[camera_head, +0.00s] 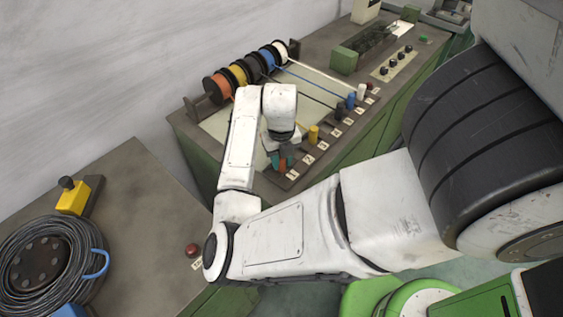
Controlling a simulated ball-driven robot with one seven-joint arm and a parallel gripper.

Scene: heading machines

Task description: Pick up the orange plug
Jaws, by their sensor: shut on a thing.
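The orange plug (282,167) shows as a small orange patch at the near end of the row of plugs on the machine's front strip. My gripper (283,163) points down over it, with teal fingers on either side, and is shut on the plug. The arm's wrist and the fingers hide most of the plug. I cannot tell whether its lower end still touches the strip.
Yellow (313,133), black (339,111), blue (351,100) and white (361,91) plugs stand along the labelled strip. Coloured wire spools (240,76) stand behind. A cable coil (40,262) and a yellow switch box (73,199) sit on the left bench.

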